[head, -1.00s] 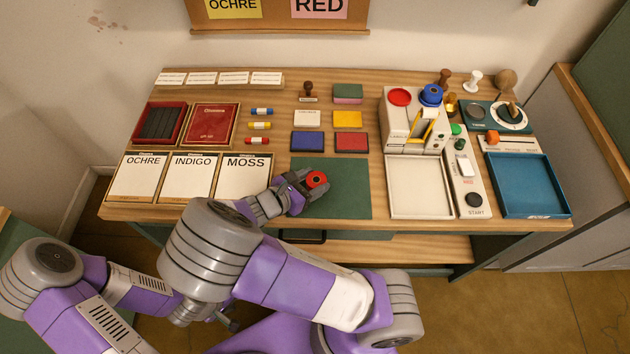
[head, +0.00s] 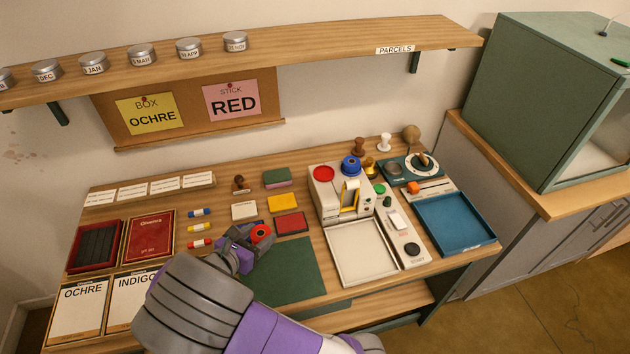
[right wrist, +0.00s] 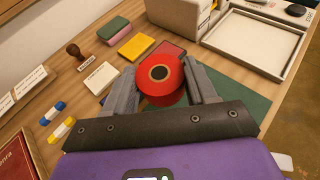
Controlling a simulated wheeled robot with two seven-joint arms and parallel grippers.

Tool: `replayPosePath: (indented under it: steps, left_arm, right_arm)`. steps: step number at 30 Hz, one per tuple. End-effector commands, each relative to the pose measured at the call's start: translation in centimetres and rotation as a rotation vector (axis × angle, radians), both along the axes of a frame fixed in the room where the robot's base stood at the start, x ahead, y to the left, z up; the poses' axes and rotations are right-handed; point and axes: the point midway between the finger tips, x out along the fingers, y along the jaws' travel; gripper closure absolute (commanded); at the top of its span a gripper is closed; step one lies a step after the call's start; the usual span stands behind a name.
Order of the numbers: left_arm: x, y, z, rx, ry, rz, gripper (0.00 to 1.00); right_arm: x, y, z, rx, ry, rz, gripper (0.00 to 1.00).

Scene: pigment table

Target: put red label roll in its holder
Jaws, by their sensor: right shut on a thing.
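The red label roll (head: 261,233) is a short red cylinder with a dark core. My right gripper (head: 252,240) is shut on it and holds it above the green mat (head: 285,275), near the red pad. In the right wrist view the roll (right wrist: 160,75) sits between the two grey fingers, its round face toward the camera. A white device (head: 326,203) right of the mat carries a red disc (head: 323,173), a blue roll (head: 351,165) and a yellow part (head: 349,195). I cannot tell which part is the roll's holder. My left gripper is out of view.
A white tray (head: 363,282) lies in front of the device, with a blue tray (head: 455,221) to its right. Colour pads, including a red pad (head: 292,223), stand behind the mat. Wooden stamps (head: 359,147) stand behind the device. A shelf (head: 300,46) with tins runs above.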

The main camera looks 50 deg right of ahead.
Motion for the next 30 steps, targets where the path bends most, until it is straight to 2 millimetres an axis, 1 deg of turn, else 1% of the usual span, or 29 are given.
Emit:
replayPosePath:
  steps: [1,2,3,5,6,8,9,11,12,13,15,18,21,25,27,30]
  left_arm:
    - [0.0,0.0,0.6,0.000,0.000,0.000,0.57]
    - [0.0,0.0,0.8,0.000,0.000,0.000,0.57]
    - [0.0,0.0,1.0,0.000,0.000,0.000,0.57]
    - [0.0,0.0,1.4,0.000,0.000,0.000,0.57]
    - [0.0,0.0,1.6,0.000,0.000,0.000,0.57]
    - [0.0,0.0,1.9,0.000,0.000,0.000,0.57]
    - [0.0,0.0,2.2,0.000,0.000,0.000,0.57]
    - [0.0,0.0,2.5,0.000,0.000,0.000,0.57]
    - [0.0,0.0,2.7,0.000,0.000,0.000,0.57]
    - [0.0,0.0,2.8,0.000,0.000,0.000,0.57]
    - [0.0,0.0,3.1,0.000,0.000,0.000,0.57]
    - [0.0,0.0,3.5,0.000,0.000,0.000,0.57]
    - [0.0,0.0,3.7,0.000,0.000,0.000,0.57]
    - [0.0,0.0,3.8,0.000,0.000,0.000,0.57]
    - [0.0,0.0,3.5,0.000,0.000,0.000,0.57]
    - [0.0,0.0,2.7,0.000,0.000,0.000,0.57]
  right_arm:
    - [1.1,-1.8,0.5,0.003,-0.002,-0.007,0.75]
    - [1.7,-2.8,0.7,0.004,-0.002,-0.004,0.75]
    - [2.5,-4.2,1.1,0.004,-0.002,-0.002,0.75]
    - [3.6,-6.4,1.7,0.004,-0.004,0.000,0.75]
    - [4.2,-7.9,2.1,0.004,-0.005,0.003,0.75]
    - [5.0,-10.3,2.9,0.004,-0.005,0.004,0.75]
    - [5.4,-12.0,3.5,0.003,-0.008,0.004,0.75]
    - [5.8,-14.6,4.4,0.003,-0.008,0.002,0.75]
    - [5.9,-16.4,5.1,0.003,-0.007,0.001,0.75]
    - [6.0,-17.7,5.6,0.002,-0.009,-0.002,0.75]
    - [6.0,-20.5,6.8,0.001,-0.008,-0.005,0.75]
    - [5.6,-24.0,8.3,0.000,-0.007,-0.013,0.75]
    - [5.1,-26.6,9.5,-0.001,-0.004,-0.017,0.75]
    - [4.7,-28.3,10.1,-0.001,-0.001,-0.019,0.75]
    - [4.6,-28.6,9.5,-0.001,0.002,-0.019,0.75]
    - [4.5,-28.8,7.5,-0.001,0.006,-0.019,0.75]
